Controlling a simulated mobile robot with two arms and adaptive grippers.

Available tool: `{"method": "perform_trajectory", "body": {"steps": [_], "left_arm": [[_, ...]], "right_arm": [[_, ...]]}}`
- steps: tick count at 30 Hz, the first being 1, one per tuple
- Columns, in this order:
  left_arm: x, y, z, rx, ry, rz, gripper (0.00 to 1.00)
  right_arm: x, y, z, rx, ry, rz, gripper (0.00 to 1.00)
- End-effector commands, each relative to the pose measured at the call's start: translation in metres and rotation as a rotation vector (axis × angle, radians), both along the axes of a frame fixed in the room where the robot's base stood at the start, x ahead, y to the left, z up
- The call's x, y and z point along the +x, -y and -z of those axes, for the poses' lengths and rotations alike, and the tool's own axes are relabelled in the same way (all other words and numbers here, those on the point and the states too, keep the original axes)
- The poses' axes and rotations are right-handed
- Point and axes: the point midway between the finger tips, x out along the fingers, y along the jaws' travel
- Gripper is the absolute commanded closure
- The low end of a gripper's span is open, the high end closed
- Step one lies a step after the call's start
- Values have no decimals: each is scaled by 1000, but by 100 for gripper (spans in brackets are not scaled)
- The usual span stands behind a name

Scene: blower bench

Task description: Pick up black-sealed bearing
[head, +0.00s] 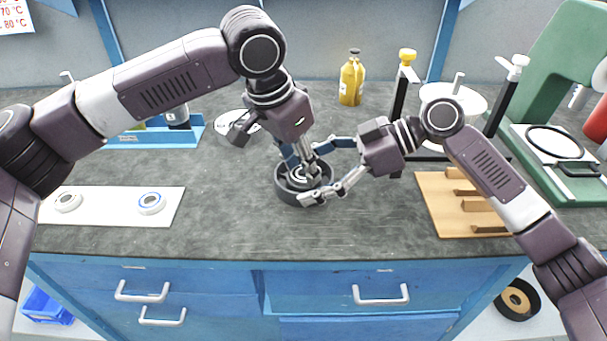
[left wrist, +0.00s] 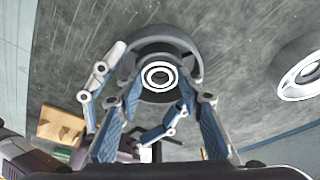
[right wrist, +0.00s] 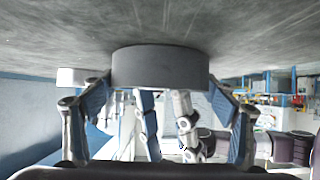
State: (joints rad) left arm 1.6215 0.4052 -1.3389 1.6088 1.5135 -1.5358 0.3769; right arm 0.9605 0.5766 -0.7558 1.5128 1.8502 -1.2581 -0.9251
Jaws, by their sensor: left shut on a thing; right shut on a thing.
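A dark round housing (head: 287,190) stands on the bench's grey top, in the middle of the head view. A ringed part with a black and white face, which looks like the black-sealed bearing (left wrist: 158,77), sits at its centre. My left gripper (head: 304,170) reaches down from above and is shut on this bearing, still within the housing's rim. My right gripper (head: 322,172) is shut on the housing from the right, one finger on each side; the housing's side wall (right wrist: 160,68) fills the gap in the right wrist view. The fingers partly hide the bearing.
A white mat (head: 108,215) at left bears a plain bearing (head: 68,201) and a blue-ringed one (head: 151,203). A wooden pegged board (head: 440,208) and green press (head: 550,80) stand right. A yellow bottle (head: 351,80) and blue tray (head: 150,140) are behind. The bench front is clear.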

Motion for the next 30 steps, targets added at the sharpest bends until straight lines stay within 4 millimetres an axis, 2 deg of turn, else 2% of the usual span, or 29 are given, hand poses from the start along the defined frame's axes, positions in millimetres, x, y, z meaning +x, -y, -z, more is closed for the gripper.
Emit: {"method": "perform_trajectory", "body": {"steps": [3, 12, 14, 24, 30], "left_arm": [[-1, -2, 7, 9, -8, -1, 100], [-1, -2, 3, 11, -10, -1, 100], [-1, -1, -4, 10, -9, 0, 100], [-1, 0, -74, 5, -5, 1, 100], [-1, 0, -94, 5, -5, 2, 100]], "right_arm": [[-2, -2, -2, 4, 0, -6, 34], [-3, -2, -2, 6, 0, -9, 34], [-3, -2, -2, 6, 0, -9, 34], [-1, -1, -1, 4, 0, -4, 35], [-1, -1, -1, 3, 0, -4, 35]]}}
